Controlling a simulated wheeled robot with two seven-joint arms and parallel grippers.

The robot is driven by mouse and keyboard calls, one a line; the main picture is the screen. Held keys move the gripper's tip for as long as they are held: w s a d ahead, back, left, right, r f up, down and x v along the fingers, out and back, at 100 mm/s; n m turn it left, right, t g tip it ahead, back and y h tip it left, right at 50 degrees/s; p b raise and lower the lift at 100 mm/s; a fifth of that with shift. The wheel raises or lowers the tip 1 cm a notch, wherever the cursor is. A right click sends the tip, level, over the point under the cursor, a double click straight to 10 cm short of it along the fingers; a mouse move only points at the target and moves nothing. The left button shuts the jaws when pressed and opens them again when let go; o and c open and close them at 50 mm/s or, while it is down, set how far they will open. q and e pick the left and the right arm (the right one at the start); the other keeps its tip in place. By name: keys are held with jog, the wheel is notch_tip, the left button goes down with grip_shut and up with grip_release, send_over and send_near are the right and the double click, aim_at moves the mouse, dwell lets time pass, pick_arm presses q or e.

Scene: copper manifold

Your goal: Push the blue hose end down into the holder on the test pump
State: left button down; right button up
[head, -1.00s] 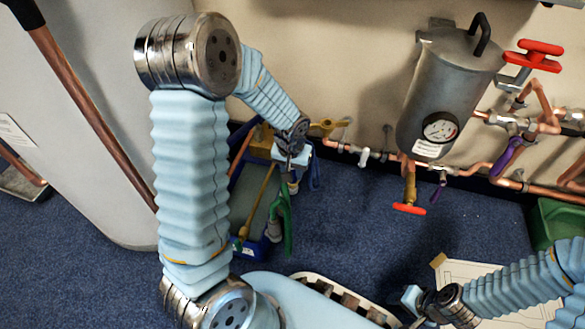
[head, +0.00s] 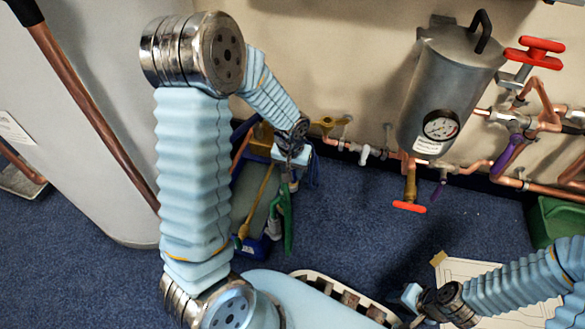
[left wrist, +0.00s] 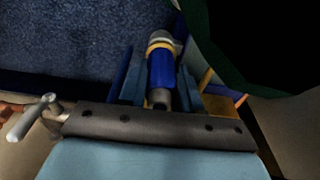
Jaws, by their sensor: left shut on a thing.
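The blue hose end (left wrist: 161,70), a blue sleeve with a yellow ring and grey metal ends, is between the fingers of my left gripper (left wrist: 158,88) in the left wrist view. My left gripper (head: 290,162) is shut on it, above the test pump. The test pump (head: 262,248) has a blue body and stands on the floor, partly behind my left arm. In the head view the gripper mostly covers the hose end. I cannot tell whether the hose end touches the holder, which I cannot make out. My right gripper (head: 410,297) is low at the right, its fingers unclear.
A green part (head: 287,222) and a yellow rod (head: 262,200) rise beside the pump. A grey tank with a gauge (head: 440,125) and copper pipes with red-handled valves (head: 409,207) line the wall. A green bin (head: 557,225) stands right. Blue carpet (head: 370,225) is clear between.

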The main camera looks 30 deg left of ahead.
pick_arm(q)
jog(key=shift+f, duration=0.45)
jog(key=c, duration=0.7)
grip_release()
notch_tip(320, 180, up, 14)
jog(key=s+p, duration=0.1)
jog(key=p, duration=0.3)
jog(key=shift+s+d+f, duration=0.15)
jog(key=shift+s+d, duration=0.1)
jog(key=shift+s, duration=0.1)
